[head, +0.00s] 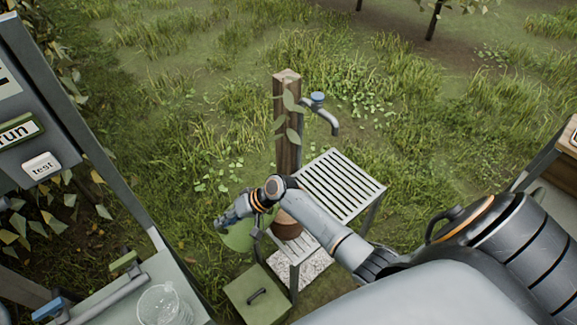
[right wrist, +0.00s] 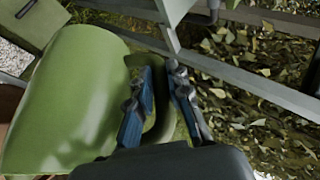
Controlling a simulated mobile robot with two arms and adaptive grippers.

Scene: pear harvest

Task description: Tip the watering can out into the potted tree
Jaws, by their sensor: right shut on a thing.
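The green watering can (head: 238,237) hangs at my right gripper (head: 226,220), partly hidden by the arm. In the right wrist view its large rounded body (right wrist: 65,105) fills the left side, and my right gripper (right wrist: 158,75) is shut on its handle. The brown pot (head: 288,226) of the potted tree stands on the slatted metal stand, just right of the can, partly covered by my arm. Leaves (head: 290,120) show above it in front of the post. Whether water leaves the can I cannot tell. My left gripper is not in view.
A wooden post (head: 287,150) with a tap (head: 322,112) stands behind the slatted stand (head: 350,180). A green box (head: 257,296) sits below the can. A glass jar (head: 162,304) stands on the bench at lower left.

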